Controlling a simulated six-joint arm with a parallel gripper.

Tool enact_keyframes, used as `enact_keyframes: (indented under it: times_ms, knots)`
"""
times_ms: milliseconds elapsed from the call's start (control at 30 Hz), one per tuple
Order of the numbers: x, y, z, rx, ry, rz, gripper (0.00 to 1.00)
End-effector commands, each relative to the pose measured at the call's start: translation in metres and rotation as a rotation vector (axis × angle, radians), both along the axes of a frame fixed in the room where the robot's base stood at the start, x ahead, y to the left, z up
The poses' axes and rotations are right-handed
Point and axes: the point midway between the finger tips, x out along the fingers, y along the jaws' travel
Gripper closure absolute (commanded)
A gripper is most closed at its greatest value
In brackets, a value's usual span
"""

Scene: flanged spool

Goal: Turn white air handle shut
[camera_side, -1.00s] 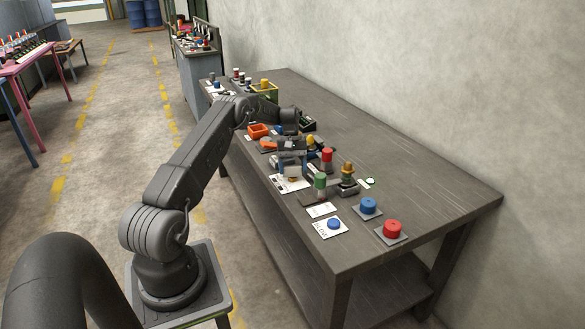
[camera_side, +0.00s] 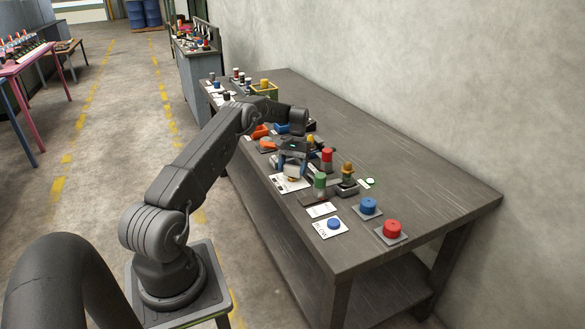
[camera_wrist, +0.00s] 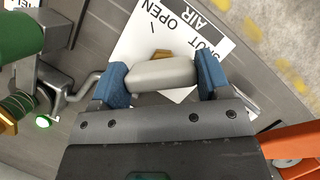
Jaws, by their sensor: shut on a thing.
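The white air handle (camera_wrist: 162,75) is a short pale bar crossing between my blue finger pads in the wrist view. My gripper (camera_wrist: 160,82) is shut on it, one pad at each end. A brass piece (camera_wrist: 163,53) shows just behind the handle, partly hidden by it. The white card (camera_wrist: 187,25) under it reads OPEN, SHUT and AIR. In the side view my gripper (camera_side: 291,169) is low over the bench, with the white handle (camera_side: 291,172) between its fingers, above the white card (camera_side: 284,187).
A green cylinder (camera_side: 320,181), a red cylinder (camera_side: 327,156) and a brass-topped post (camera_side: 347,172) stand close at the right. A small green light (camera_wrist: 43,122) glows nearby. An orange part (camera_wrist: 290,145) lies close on the other side. Blue and red buttons sit near the bench's front end.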

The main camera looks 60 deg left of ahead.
Motion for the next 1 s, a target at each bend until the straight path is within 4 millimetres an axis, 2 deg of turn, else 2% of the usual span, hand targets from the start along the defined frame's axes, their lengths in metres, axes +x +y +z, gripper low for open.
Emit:
enact_keyframes:
  times_ms: [267, 300, 567, 867, 1000]
  knots:
    - [0.0, -0.001, -0.001, -0.002, 0.001, -0.006, 0.53]
    - [0.0, -0.001, -0.001, -0.002, 0.001, -0.006, 0.28]
    - [0.0, 0.0, 0.0, -0.001, 0.001, -0.003, 0.04]
    - [0.001, 0.001, 0.003, 0.001, -0.001, -0.002, 0.04]
    - [0.005, 0.005, 0.016, 0.002, -0.001, -0.002, 0.04]
